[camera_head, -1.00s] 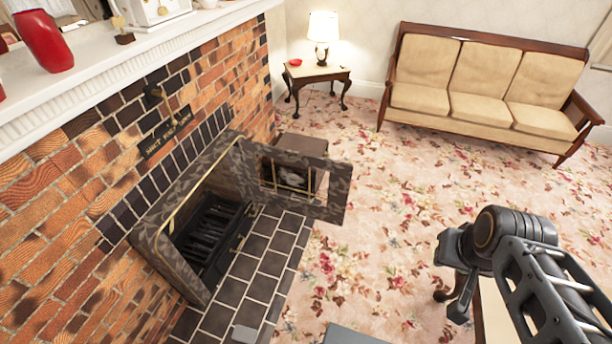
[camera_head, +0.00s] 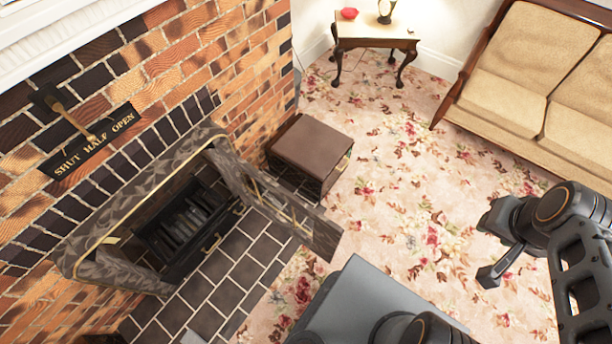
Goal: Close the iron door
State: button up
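The iron door (camera_head: 272,207) stands swung open on the right side of the fireplace's arched metal frame (camera_head: 92,226). It reaches out over the dark tiled hearth, and its free end is at the lower right. The firebox opening with its grate (camera_head: 185,227) is exposed. My gripper (camera_head: 490,248) is at the right, over the floral carpet, well apart from the door. Its two fingers are spread, with nothing between them.
A brown box (camera_head: 312,150) stands behind the door on the hearth. A small table (camera_head: 374,34) is at the back, and a sofa (camera_head: 545,85) at the back right. The carpet (camera_head: 400,190) between door and sofa is clear. A lever plate (camera_head: 95,143) is on the brick wall.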

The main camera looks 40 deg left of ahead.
aim_at(326, 237)
jog(key=i, duration=1.95)
jog(key=u, duration=2.5)
jog(key=k, duration=1)
jog(key=u, duration=1.4)
jog(key=i, duration=0.5)
jog(key=u, duration=0.05)
